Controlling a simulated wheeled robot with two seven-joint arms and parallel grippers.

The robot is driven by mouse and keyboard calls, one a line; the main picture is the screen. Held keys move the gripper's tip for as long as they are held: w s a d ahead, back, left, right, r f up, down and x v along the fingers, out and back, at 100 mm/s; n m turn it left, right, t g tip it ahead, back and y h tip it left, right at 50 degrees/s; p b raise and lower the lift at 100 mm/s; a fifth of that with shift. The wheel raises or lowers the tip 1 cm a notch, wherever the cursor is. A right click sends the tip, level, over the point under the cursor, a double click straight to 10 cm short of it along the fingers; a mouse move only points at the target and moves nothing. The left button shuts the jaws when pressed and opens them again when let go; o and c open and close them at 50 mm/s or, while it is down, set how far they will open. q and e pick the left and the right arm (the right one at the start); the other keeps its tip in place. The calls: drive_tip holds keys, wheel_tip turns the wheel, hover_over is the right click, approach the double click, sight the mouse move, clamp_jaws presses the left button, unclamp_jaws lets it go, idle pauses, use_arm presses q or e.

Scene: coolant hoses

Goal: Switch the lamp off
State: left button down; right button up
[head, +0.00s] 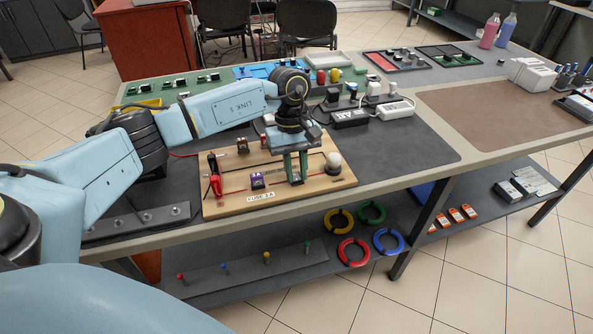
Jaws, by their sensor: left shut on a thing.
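A wooden circuit board (300,196) lies on the dark mat near the bench's front edge. A round pale lamp bulb (333,160) stands at its right end; I cannot tell if it is lit. A red-handled part, like a switch lever (215,186), stands at the left end. My left gripper (296,178) points down over the board, left of the bulb. It is shut on a small part there, mostly hidden by the fingers. My right gripper is out of view.
A brown mat (500,110) on the right is mostly clear. Coloured hose rings (353,251) and a grey rail (250,265) lie on the lower shelf.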

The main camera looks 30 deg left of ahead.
use_arm(q)
drive_tip(key=c, duration=1.3)
unclamp_jaws()
drive_tip(key=p+v, duration=0.1)
drive_tip(key=v, duration=1.2)
drive_tip(key=shift+r, duration=0.2)
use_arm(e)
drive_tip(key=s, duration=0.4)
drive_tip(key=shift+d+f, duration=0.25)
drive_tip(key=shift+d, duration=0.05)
